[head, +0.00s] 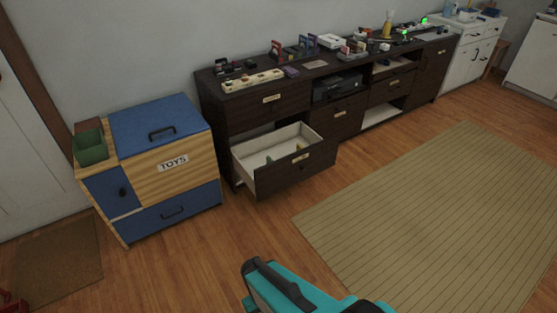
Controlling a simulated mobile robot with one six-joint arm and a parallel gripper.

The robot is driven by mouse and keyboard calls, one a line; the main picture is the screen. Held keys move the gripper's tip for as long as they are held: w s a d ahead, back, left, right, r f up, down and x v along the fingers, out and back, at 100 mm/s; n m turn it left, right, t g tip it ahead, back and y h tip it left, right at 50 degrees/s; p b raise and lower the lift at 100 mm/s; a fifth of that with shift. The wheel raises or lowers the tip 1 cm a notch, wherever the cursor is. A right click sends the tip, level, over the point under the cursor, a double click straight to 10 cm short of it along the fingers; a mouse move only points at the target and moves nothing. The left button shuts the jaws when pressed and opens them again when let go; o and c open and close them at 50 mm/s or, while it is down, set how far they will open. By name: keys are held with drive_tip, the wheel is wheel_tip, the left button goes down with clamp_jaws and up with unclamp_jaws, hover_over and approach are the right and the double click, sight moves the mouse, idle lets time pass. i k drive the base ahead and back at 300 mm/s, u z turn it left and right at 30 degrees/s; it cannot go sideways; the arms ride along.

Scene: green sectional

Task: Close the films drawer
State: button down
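A dark brown cabinet (225,117) stands along the back wall. Its lower left drawer (297,170) is pulled out, with a dark front and pale inner walls. A few small items, one greenish, lie in it. A small light label sits on its front, too small to read, so I cannot confirm that it is the films drawer. My arm, teal and black, shows at the bottom centre, well in front of the drawer and apart from it. The fingertips of my gripper are not clearly visible.
A wooden toy chest (163,170) with blue panels stands left of the open drawer. A striped beige rug (440,210) covers the floor at right. Bare wooden floor (235,235) lies before the drawer. Several small objects sit on the cabinet top.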

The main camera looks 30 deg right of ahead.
sight(290, 167)
drive_tip(key=u, duration=0.2)
drive_tip(key=i, duration=1)
drive_tip(key=u, duration=0.1)
drive_tip(key=k, duration=0.9)
drive_tip(key=z, duration=0.25)
drive_tip(key=i, duration=0.3)
drive_tip(key=u, duration=0.1)
